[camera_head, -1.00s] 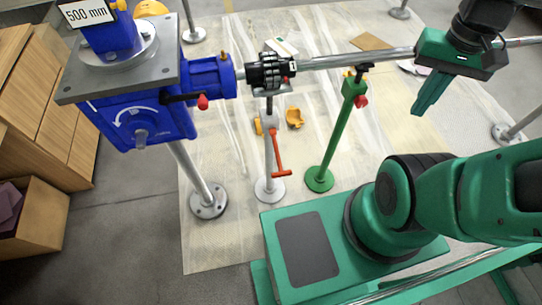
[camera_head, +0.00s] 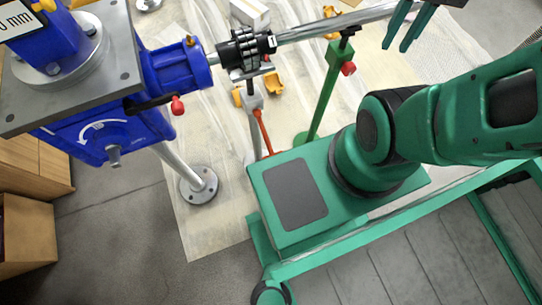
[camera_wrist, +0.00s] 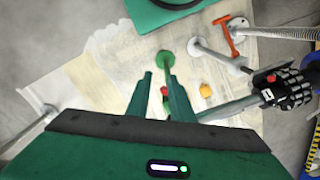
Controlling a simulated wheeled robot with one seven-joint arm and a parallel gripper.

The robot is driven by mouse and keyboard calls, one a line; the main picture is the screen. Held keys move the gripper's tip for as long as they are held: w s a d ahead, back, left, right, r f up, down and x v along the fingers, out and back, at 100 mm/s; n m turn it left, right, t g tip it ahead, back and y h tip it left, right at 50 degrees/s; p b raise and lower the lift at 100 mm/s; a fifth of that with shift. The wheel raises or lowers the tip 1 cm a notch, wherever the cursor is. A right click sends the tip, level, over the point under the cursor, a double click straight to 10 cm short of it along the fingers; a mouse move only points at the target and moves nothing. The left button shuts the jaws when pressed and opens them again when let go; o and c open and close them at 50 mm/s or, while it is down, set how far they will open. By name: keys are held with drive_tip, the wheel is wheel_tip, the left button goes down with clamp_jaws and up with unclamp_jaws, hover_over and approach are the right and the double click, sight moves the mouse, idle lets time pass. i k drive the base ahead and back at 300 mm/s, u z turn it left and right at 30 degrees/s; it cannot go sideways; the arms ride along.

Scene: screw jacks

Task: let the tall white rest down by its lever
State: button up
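The tall white rest (camera_head: 254,123) stands under the shaft beside the black coupling, its top just below it; whether they touch I cannot tell. Its orange-red lever (camera_head: 264,134) slants down along the post's right side. The rest's foot is partly hidden behind the green box in the head view. In the wrist view the white rest (camera_wrist: 219,56) and its lever (camera_wrist: 228,36) lie right of the fingers. My gripper (camera_head: 408,28) is at the head view's top edge, right of the rest and well apart from it. In the wrist view its fingers (camera_wrist: 160,80) are apart with nothing held.
A green rest (camera_head: 325,90) with a red knob stands right of the white one. The blue gearbox (camera_head: 105,125) is at left. The steel shaft (camera_head: 335,24) runs across above the rests. Yellow pieces (camera_head: 274,84) lie on the pale floor sheet (camera_head: 215,225).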

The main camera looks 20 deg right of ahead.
sight(256, 113)
drive_tip(key=z, duration=0.75)
drive_tip(key=k, duration=0.85)
drive_tip(key=u, duration=0.25)
